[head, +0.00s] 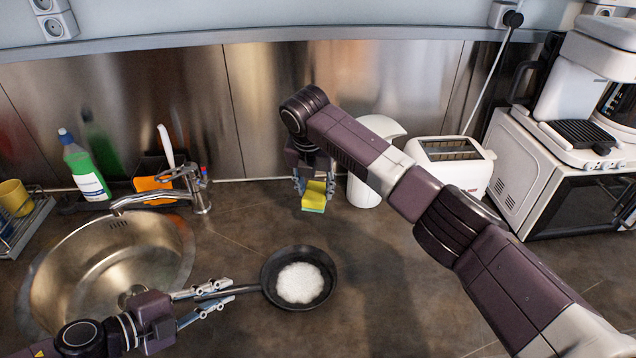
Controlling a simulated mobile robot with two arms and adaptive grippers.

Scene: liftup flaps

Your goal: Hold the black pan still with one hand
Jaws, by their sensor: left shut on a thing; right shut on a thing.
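The black pan (327,262) lies on the dark countertop right of the sink, with a white round patch inside it. Its handle points left. My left gripper (222,293) is at the handle, one finger on each side, and is shut on it. My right gripper (315,183) is behind the pan, near the back of the counter. It is shut on a yellow and green sponge (314,201), which hangs below its fingers. Whether the sponge touches the counter is hard to tell.
A round metal sink (75,262) with a faucet (200,190) is at the left. A toaster (475,175) and a microwave (525,170) stand at the back right. Counter between pan and sponge is clear.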

